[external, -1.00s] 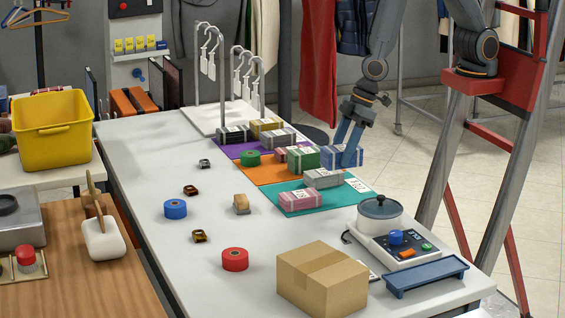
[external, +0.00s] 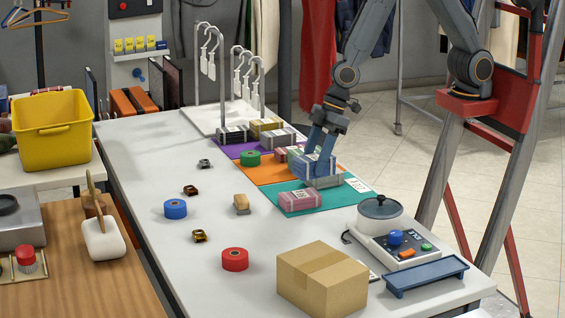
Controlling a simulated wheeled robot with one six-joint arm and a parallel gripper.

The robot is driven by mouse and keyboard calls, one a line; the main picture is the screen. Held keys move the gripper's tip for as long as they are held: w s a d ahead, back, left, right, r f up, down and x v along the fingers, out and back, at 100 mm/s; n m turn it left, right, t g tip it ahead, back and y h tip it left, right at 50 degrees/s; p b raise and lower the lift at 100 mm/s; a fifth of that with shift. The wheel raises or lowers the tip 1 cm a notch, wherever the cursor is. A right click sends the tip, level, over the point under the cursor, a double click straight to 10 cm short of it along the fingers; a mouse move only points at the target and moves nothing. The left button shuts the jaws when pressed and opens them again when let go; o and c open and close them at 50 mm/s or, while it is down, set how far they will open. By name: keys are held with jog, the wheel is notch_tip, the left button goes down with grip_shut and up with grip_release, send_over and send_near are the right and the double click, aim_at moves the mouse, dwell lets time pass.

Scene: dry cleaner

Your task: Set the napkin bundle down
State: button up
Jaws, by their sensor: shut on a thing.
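The napkin bundle (external: 304,168), blue with a pale band, is between the fingers of my gripper (external: 321,160). My gripper points down and is shut on it. The bundle is over the teal mat (external: 345,198), just above or on a grey bundle (external: 324,183); I cannot tell if they touch. A pink bundle (external: 299,199) lies on the teal mat to the front left. A green bundle (external: 293,153) behind on the orange mat (external: 258,172) is partly hidden by my gripper and the blue bundle.
A purple mat (external: 229,150) behind holds several more bundles. A cardboard box (external: 322,280), a scale with a pot (external: 396,236) and a blue tray (external: 426,275) stand in front.

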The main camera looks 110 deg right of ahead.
jog(key=w+a+r+n+b, duration=0.1)
jog(key=w+a, duration=0.3)
jog(key=w, duration=0.3)
jog(key=w+a+n+y+b, duration=0.1)
jog(key=w+a, duration=0.2)
jog(key=w, duration=0.4)
jog(key=w+a+r+n+b, duration=0.1)
jog(key=w+a+n, duration=0.1)
jog(key=w+a, duration=0.3)
jog(key=f, duration=0.3)
jog(key=w+f+p, duration=0.1)
jog(key=f, duration=0.2)
jog(key=d+f+p, duration=0.1)
jog(key=f, duration=0.3)
jog(key=shift+w, duration=0.25)
jog(key=shift+f, duration=0.15)
jog(key=o, duration=1.1)
jog(key=shift+g, duration=0.3)
